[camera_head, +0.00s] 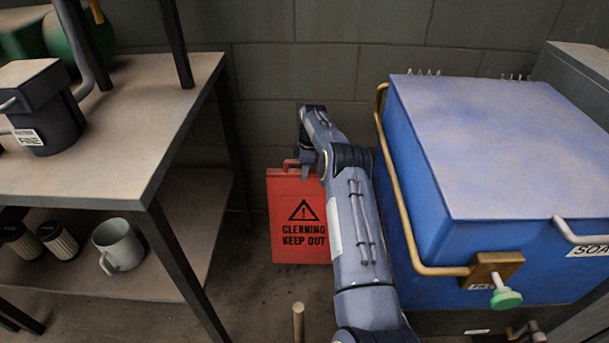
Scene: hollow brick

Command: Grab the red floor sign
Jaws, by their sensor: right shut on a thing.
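The red floor sign (297,222) stands upright near the back wall, between the shelf and the blue tank. It has a black warning triangle and the words "CLEANING KEEP OUT". My right arm reaches in from the bottom and covers part of the sign's right side. My right gripper (303,166) is at the sign's top edge, shut on its red handle. The fingertips are small and partly hidden by the arm. I cannot tell whether the sign's bottom touches the floor. My left gripper is not in view.
A shelf (177,95) stands at the left, with a grey mug (119,245) and filters on its lower board. A blue tank (440,210) with a brass rail (401,205) and a green-knobbed valve (505,298) is close on the arm's right. A brass post (298,322) rises at the bottom.

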